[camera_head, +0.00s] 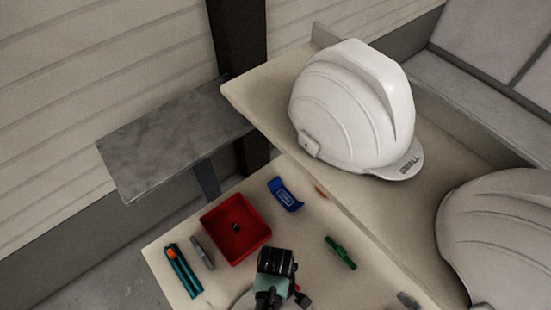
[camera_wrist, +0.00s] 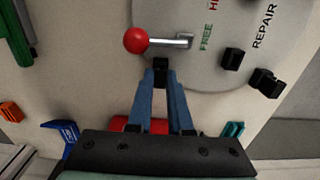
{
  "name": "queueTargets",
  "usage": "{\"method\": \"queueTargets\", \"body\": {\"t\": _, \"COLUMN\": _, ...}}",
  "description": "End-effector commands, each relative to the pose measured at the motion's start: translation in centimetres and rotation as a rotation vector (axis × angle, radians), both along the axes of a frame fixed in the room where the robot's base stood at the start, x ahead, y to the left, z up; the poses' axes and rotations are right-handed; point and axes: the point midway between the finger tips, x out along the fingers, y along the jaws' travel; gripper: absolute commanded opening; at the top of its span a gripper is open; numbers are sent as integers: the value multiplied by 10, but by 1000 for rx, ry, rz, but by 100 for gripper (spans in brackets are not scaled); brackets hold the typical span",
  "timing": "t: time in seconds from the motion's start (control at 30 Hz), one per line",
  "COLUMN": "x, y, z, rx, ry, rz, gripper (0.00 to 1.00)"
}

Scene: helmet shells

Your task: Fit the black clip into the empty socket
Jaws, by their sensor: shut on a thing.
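My gripper (camera_wrist: 160,85) has two blue fingers shut on a small black clip (camera_wrist: 161,68) between their tips, in the wrist view. The held clip is just below a lever with a red ball, over or near a pale disc; contact cannot be told. In the head view my wrist hides the fingertips and the held clip. A white helmet (camera_head: 350,105) sits on the raised shelf, with a small fitting (camera_head: 309,144) low on its left side. A second white helmet (camera_head: 500,235) is partly cut off at right. I cannot tell which socket is empty.
A red tray (camera_head: 213,218) holds a small black piece (camera_head: 236,228). Blue (camera_head: 285,194), green (camera_head: 340,252) and teal (camera_head: 182,270) items lie around it. The pale disc (camera_wrist: 204,72) carries the red-ball lever (camera_wrist: 137,40) and black pieces (camera_wrist: 233,58). The shelf edge rises above the table.

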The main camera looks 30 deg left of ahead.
Motion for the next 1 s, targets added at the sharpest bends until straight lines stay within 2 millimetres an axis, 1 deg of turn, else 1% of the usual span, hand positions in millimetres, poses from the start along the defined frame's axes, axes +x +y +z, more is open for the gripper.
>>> {"method": "queueTargets", "body": {"t": 0.07, "x": 0, "y": 0, "z": -3, "rx": 0, "ry": 0, "rz": 0, "gripper": 0}}
{"method": "queueTargets", "body": {"t": 0.1, "x": 0, "y": 0, "z": -2, "rx": 0, "ry": 0, "rz": 0, "gripper": 25}}
{"method": "queueTargets", "body": {"t": 0.17, "x": 0, "y": 0, "z": -2, "rx": 0, "ry": 0, "rz": 0, "gripper": 36}}
{"method": "queueTargets", "body": {"t": 0.2, "x": 0, "y": 0, "z": -2, "rx": 0, "ry": 0, "rz": 0, "gripper": 43}}
{"method": "queueTargets", "body": {"t": 0.27, "x": 0, "y": 0, "z": -2, "rx": 0, "ry": 0, "rz": 0, "gripper": 53}}
{"method": "queueTargets", "body": {"t": 0.53, "x": 0, "y": 0, "z": -1, "rx": 0, "ry": 0, "rz": 0, "gripper": 53}}
{"method": "queueTargets", "body": {"t": 0.67, "x": 0, "y": 0, "z": 4, "rx": 1, "ry": -1, "rz": 0, "gripper": 53}}
{"method": "queueTargets", "body": {"t": 0.77, "x": 1, "y": 0, "z": 16, "rx": 1, "ry": -4, "rz": 0, "gripper": 53}}
{"method": "queueTargets", "body": {"t": 0.83, "x": 0, "y": 0, "z": 27, "rx": 1, "ry": -4, "rz": 0, "gripper": 53}}
{"method": "queueTargets", "body": {"t": 1.0, "x": 1, "y": 1, "z": 61, "rx": 1, "ry": -5, "rz": 0, "gripper": 53}}
